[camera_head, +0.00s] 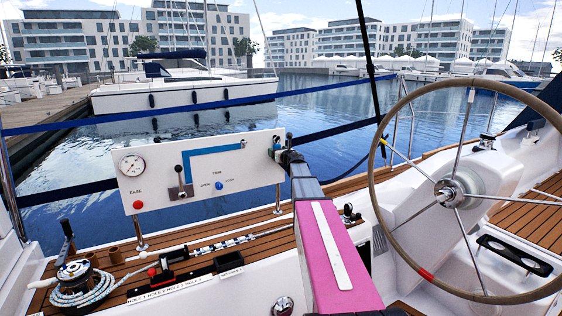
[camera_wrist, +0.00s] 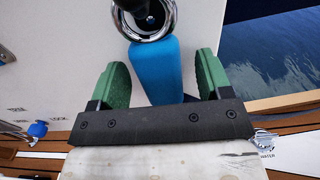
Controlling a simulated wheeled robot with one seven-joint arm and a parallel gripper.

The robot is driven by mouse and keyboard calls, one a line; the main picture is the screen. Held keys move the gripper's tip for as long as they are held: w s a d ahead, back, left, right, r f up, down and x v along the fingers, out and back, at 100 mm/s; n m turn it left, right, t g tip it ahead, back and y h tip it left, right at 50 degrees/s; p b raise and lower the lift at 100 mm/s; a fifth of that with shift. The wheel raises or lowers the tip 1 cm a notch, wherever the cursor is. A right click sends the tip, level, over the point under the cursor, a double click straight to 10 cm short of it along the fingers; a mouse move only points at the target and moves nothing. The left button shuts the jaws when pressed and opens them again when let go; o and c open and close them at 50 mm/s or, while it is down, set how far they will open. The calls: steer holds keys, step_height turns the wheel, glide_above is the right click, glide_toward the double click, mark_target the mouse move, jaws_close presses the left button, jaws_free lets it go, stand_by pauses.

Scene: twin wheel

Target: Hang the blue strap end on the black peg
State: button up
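The blue strap end (camera_wrist: 158,72) shows in the wrist view as a blue piece below a shiny metal ring (camera_wrist: 146,18). The ring appears to surround a dark, round-ended thing (camera_wrist: 149,9), possibly the black peg; how they touch is unclear. My gripper (camera_wrist: 162,72) is open, with one green finger on each side of the blue piece and a gap on both sides. In the head view my gripper is at the right end of the white panel (camera_head: 150,197), mostly hidden by my arm. A small blue patch (camera_head: 277,143) shows there.
The panel carries a gauge (camera_head: 132,165), a red button (camera_head: 138,205), a black lever (camera_head: 181,182), a blue band (camera_head: 190,160) and a blue knob (camera_head: 219,186). A steering wheel (camera_head: 375,150) stands at right, a rope winch (camera_head: 75,270) at lower left. Water lies behind.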

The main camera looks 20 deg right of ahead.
steer(key=s+d, duration=0.2)
steer(key=s, duration=0.8)
steer(key=s+a+f+m+g+h, duration=0.2)
steer(key=s+f+m+g+h, duration=0.2)
steer(key=s+f+m, duration=0.55)
steer(key=s+a+f+m+g+h, duration=0.25)
steer(key=s+f+m+h, duration=0.25)
steer(key=f+m, duration=0.85)
steer(key=s+a+f+m+g+y, duration=0.2)
steer(key=s+a+f+m+g, duration=0.2)
steer(key=s+a+m, duration=0.3)
steer(key=s+a+f+m+g+y, duration=0.3)
steer(key=s+a+f+m+g, duration=0.2)
steer(key=s, duration=0.9)
steer(key=a+m+g, duration=0.2)
steer(key=m, duration=0.1)
steer(key=shift+s+y, duration=0.15)
steer(key=shift+y, duration=0.15)
steer(key=shift+c, duration=0.3)
stand_by(0.9)
